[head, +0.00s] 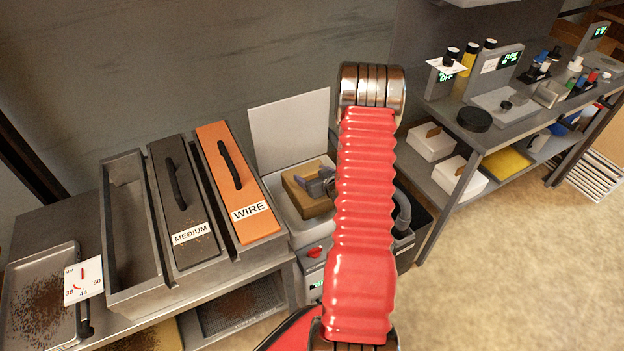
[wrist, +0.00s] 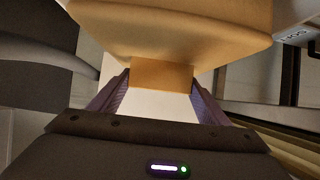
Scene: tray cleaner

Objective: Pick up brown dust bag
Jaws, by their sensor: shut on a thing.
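The brown dust bag (head: 308,194) is a boxy tan-brown block in the grey open bin of the machine, behind my red arm in the head view. In the wrist view the dust bag (wrist: 175,35) fills the top, with a narrower tab (wrist: 161,76) pointing toward my gripper. My gripper (wrist: 160,88) is shut on this tab, one purple finger on each side. In the head view my gripper (head: 326,186) is at the bag's right side, partly hidden by my arm. I cannot tell whether the bag touches the bin floor.
The machine's raised white lid (head: 290,128) stands behind the bag. To the left are an orange WIRE brush block (head: 236,185), a grey MEDIUM block (head: 182,200) and a tray (head: 40,300) with brown debris. A shelf unit (head: 480,135) stands right. Floor at right is clear.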

